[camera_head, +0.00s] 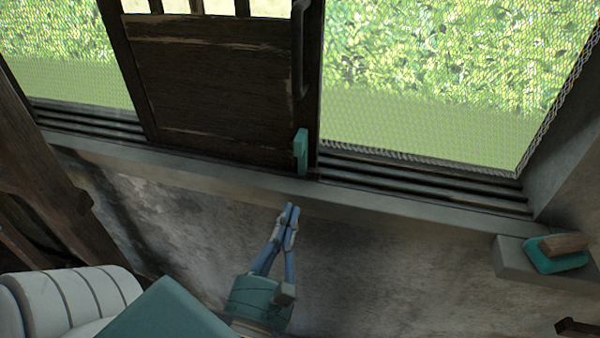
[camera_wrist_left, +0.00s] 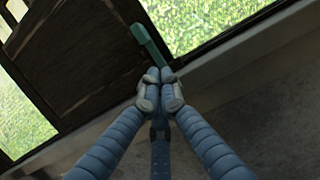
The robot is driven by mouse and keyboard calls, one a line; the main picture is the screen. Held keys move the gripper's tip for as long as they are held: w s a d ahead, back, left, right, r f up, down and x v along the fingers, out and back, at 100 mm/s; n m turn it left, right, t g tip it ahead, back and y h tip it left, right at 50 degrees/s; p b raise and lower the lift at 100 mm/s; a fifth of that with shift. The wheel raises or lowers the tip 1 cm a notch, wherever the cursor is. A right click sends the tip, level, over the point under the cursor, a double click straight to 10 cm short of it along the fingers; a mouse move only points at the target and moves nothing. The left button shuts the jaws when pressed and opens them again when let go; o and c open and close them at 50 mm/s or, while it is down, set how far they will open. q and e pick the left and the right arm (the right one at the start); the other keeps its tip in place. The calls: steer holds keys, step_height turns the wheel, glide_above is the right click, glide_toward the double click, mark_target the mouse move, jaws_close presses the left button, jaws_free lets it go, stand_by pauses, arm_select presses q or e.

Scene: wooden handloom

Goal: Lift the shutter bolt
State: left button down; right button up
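The shutter bolt is a small teal piece (camera_head: 300,152) at the lower right corner of the dark wooden shutter (camera_head: 215,85). It stands upright with its lower end near the rail. In the left wrist view the bolt (camera_wrist_left: 148,42) lies just beyond my fingertips. My left gripper (camera_head: 289,212) is below the bolt and the sill, in front of the wall. Its blue fingers meet at the tips with nothing seen between them; they also meet in the left wrist view (camera_wrist_left: 160,76). The gripper looks apart from the bolt. My right gripper is not in view.
A grooved track and stone sill (camera_head: 420,205) run under the shutter. Wire mesh (camera_head: 430,80) covers the opening on the right. A dark vertical handle (camera_head: 299,50) is above the bolt. A teal brush-like block with a brown top (camera_head: 560,250) lies on a ledge at right. Wooden beams stand at left.

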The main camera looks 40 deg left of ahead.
arm_select(q)
steer(key=shift+s+a+r+n, duration=0.1)
steer(key=shift+a+r+n, duration=0.1)
steer(key=shift+r+n, duration=0.15)
steer(key=p, duration=0.5)
glide_toward(305, 156)
steer(key=x, duration=0.4)
steer(key=shift+w+r, duration=0.3)
steer(key=shift+w, duration=0.05)
steer(key=shift+w+a, duration=0.25)
steer(key=shift+w, duration=0.3)
